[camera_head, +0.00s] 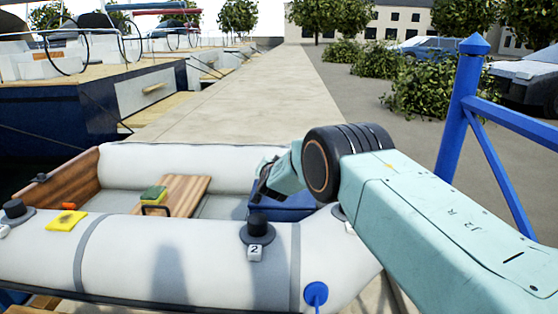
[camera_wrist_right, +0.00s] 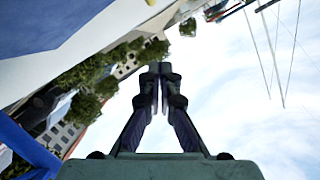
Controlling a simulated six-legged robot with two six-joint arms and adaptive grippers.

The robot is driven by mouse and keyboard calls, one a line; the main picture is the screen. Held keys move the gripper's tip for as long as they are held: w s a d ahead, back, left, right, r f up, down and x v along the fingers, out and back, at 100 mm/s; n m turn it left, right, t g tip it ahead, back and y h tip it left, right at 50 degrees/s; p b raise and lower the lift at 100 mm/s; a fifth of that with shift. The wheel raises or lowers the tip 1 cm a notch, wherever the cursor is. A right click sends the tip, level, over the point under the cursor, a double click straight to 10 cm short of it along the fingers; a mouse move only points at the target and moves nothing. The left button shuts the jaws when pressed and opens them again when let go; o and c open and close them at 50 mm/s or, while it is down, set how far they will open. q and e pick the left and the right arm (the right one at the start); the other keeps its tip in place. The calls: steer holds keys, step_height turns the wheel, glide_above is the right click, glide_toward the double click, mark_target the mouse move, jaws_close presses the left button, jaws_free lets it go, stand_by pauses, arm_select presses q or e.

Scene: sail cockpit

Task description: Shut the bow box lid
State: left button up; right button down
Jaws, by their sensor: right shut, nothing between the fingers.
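The blue bow box (camera_head: 285,208) sits inside the grey inflatable boat at its right end, partly hidden by my right arm and the near tube. I cannot tell how far its lid is open. My right gripper (camera_head: 263,178) appears just above the left side of the box; its dark fingers are mostly hidden by the wrist. In the right wrist view the right gripper (camera_wrist_right: 158,72) is shut and empty, with its fingertips together against trees and sky. My left gripper is not in view.
The near tube (camera_head: 190,255) carries a black fitting (camera_head: 257,230) and a yellow pad (camera_head: 65,220). A wooden seat (camera_head: 185,190) holds a green-and-yellow sponge (camera_head: 153,194). A blue railing (camera_head: 460,110) stands at the right. The concrete dock (camera_head: 245,100) behind is clear.

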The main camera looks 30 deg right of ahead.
steer(key=shift+w+a+f+b, duration=0.2)
steer(key=shift+a+f+b, duration=0.15)
steer(key=shift+f, duration=0.2)
steer(key=shift+w+a+f+b, duration=0.15)
steer(key=shift+a+f+b, duration=0.2)
steer(key=shift+f, duration=0.25)
steer(key=shift+w+a+f+b, duration=0.2)
steer(key=shift+a+f+b, duration=0.05)
steer(key=shift+f+b, duration=0.25)
steer(key=s+a+r+p, duration=0.3)
steer(key=s+r+p, duration=0.3)
steer(key=s, duration=0.3)
steer(key=shift+a+r, duration=0.25)
steer(key=shift+a, duration=0.05)
steer(key=shift+f, duration=0.1)
